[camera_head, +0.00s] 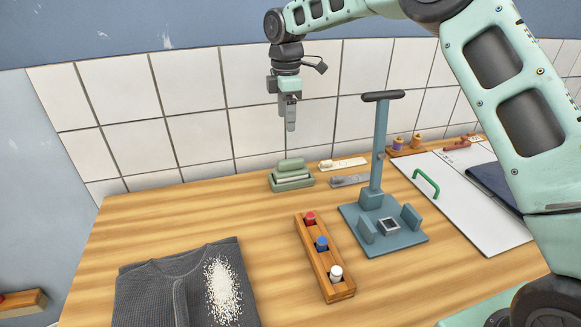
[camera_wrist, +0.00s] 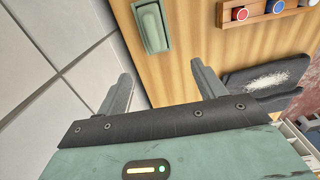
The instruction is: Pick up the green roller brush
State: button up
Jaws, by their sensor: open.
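The green roller brush (camera_head: 290,164) appears to be the rounded green piece lying in a green tray (camera_head: 293,185) at the back of the wooden table, near the tiled wall. In the wrist view the rounded green piece (camera_wrist: 152,27) lies in its green holder at the top, beyond the fingertips. My gripper (camera_head: 290,127) hangs pointing down above and behind the tray, clear of it. In the wrist view my gripper (camera_wrist: 160,75) has its two grey fingers spread wide with nothing between them.
A wooden rack (camera_head: 326,262) holds red, blue and white capped items. A teal stand (camera_head: 378,150) with a T-handle rises right of the tray. A white item (camera_head: 343,163) and a grey item (camera_head: 349,181) lie between. A grey garment (camera_head: 160,290) with white grains lies front left.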

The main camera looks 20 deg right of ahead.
jog(key=w+d, duration=0.1)
jog(key=p, duration=0.4)
send_near(291, 159)
notch_tip(291, 159, down, 6)
jog(key=shift+s+a+f, duration=0.1)
jog(key=shift+a+f, duration=0.05)
jog(key=shift+f, duration=0.1)
jog(key=shift+f+p, duration=1.25)
jog(key=shift+f, duration=1.5)
jog(key=c, duration=1.1)
jog(key=shift+r, duration=0.15)
notch_tip(291, 159, up, 10)
jog(key=b, duration=0.3)
jog(key=shift+b, duration=0.3)
